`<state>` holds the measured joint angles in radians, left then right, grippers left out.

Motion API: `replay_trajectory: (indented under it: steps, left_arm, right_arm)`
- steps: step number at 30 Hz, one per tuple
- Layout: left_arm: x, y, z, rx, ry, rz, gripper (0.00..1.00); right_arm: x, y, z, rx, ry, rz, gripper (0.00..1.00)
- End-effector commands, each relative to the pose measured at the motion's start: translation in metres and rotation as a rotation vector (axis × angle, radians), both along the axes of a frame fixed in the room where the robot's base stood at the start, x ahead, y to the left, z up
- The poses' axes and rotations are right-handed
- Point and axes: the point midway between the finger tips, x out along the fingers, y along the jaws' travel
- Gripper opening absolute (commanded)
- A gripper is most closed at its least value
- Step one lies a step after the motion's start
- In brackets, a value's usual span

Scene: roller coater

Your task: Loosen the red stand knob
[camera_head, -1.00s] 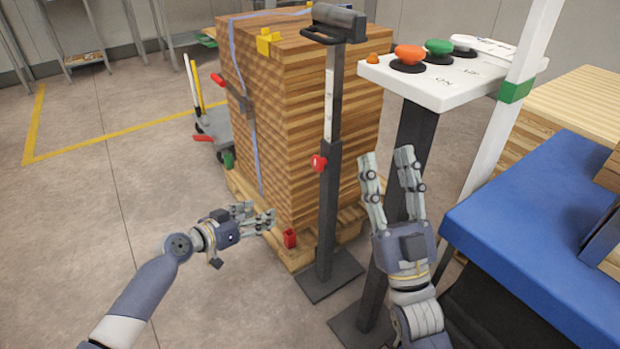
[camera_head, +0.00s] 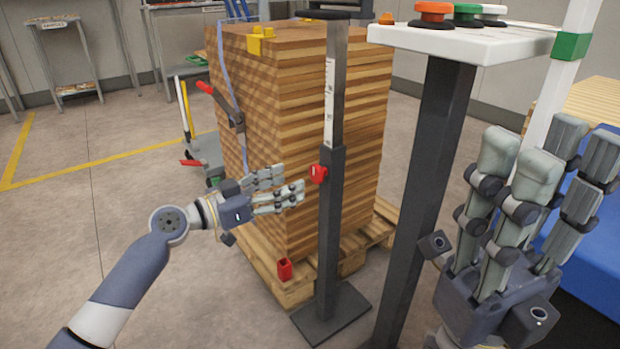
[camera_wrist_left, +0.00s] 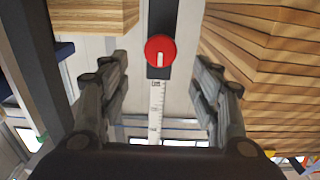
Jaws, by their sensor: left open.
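The red stand knob (camera_head: 319,174) is on the side of a dark upright stand post (camera_head: 330,220), in front of the stacked boards. It also shows in the left wrist view (camera_wrist_left: 160,50), round and red with a pale mark, straight ahead between my finger pairs. My left gripper (camera_head: 292,185) is open, just left of the knob in the head view and apart from it. Its fingers in the wrist view (camera_wrist_left: 160,88) are spread either side of the post. My right gripper (camera_head: 545,160) is open and empty, raised at the right with fingers upward.
A strapped stack of wooden boards (camera_head: 270,130) on a pallet stands right behind the post. A control panel (camera_head: 470,45) with orange and green buttons stands to the right on its own dark column. A blue surface (camera_head: 575,240) lies behind my right gripper.

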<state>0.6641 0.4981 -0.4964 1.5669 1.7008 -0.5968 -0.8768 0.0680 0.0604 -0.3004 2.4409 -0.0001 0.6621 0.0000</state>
Motion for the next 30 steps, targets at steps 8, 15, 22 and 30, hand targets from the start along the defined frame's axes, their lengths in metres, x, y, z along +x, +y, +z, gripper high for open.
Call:
replay_trajectory:
  steps: [8, 15, 22, 30]
  left_arm:
    - [0.030, -0.041, -0.002, 0.000, -0.001, 0.001, 0.58]
    - [0.042, -0.057, -0.001, 0.000, 0.000, 0.002, 0.58]
    - [0.043, -0.059, 0.000, 0.000, 0.000, 0.001, 0.58]
    - [0.043, -0.058, -0.001, -0.001, 0.001, 0.002, 0.15]
  right_arm:
    - [-0.004, 0.001, 0.003, -0.002, -0.037, -0.002, 0.40]
    - [-0.007, 0.002, 0.007, -0.004, -0.056, -0.003, 0.40]
    - [-0.006, 0.002, 0.008, -0.004, -0.054, -0.003, 0.40]
    - [-0.006, 0.002, 0.008, -0.004, -0.054, -0.003, 0.40]
